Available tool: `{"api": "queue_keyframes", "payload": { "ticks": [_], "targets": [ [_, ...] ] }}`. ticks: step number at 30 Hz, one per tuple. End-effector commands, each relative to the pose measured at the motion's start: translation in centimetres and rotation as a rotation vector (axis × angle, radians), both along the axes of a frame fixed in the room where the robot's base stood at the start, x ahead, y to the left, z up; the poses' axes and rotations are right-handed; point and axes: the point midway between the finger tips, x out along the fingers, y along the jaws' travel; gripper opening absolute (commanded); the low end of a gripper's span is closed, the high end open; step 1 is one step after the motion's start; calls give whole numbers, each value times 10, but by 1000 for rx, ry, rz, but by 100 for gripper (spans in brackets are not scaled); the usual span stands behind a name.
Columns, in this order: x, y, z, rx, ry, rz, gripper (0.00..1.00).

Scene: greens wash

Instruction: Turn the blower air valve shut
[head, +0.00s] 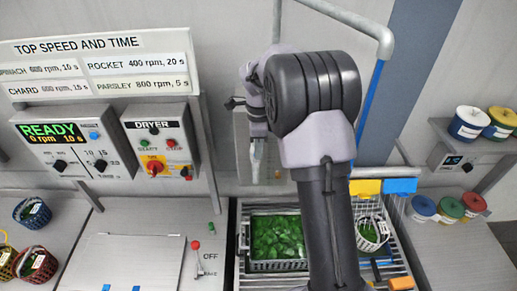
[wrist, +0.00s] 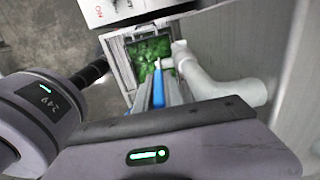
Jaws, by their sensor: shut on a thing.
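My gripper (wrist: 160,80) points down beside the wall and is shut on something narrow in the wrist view. A blue strip and a pale tip show between and past the fingers. The held part is probably the blower air valve's handle, but it is too small and covered to make out clearly. A thick white pipe (wrist: 215,88) bends close to the fingers on the right. In the head view my arm rises through the middle and covers part of the wall there. A pale grey pipe (head: 345,15) comes down from the top behind it.
The dryer panel (head: 160,141) and the READY display box (head: 71,145) are on the wall to the left. A crate of greens (head: 277,262) lies below, left of my arm. A brake lever (head: 196,245) stands near it. Coloured tubs (head: 468,124) are on a right shelf.

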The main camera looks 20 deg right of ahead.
Motion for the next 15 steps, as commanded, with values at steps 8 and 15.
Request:
{"api": "queue_keyframes", "payload": {
  "ticks": [8,15],
  "targets": [
    [1,0,1,0,-3,0,0],
    [0,-4,0,39,-21,-2,0]
  ]
}}
